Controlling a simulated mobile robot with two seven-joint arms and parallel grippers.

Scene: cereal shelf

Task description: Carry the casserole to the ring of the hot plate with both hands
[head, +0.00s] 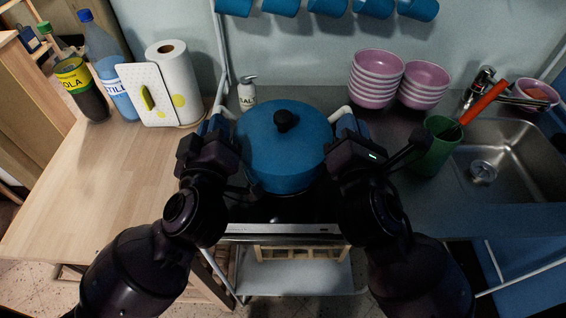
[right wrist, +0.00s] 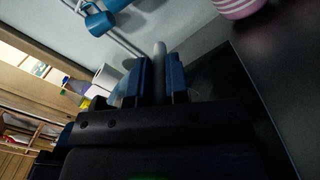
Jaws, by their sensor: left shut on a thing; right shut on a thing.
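The blue casserole (head: 285,160) has its lid on, with a black knob, and looks level in the middle of the head view. My left gripper (head: 216,125) is shut on its left light-coloured handle. My right gripper (head: 345,124) is shut on its right handle (head: 338,113). In the right wrist view, the pale handle (right wrist: 159,58) stands between the blue fingers of my right gripper (right wrist: 160,80). The dark hot plate (head: 270,212) shows below the casserole's near side; its ring is hidden. I cannot tell whether the casserole touches it.
A green cup (head: 436,147) with utensils stands close to my right gripper, beside the sink (head: 510,150). Pink bowls (head: 376,80) and a white bottle (head: 247,94) stand behind. Paper towels (head: 175,85) and bottles are at the back left. The wooden worktop (head: 90,190) is clear in front.

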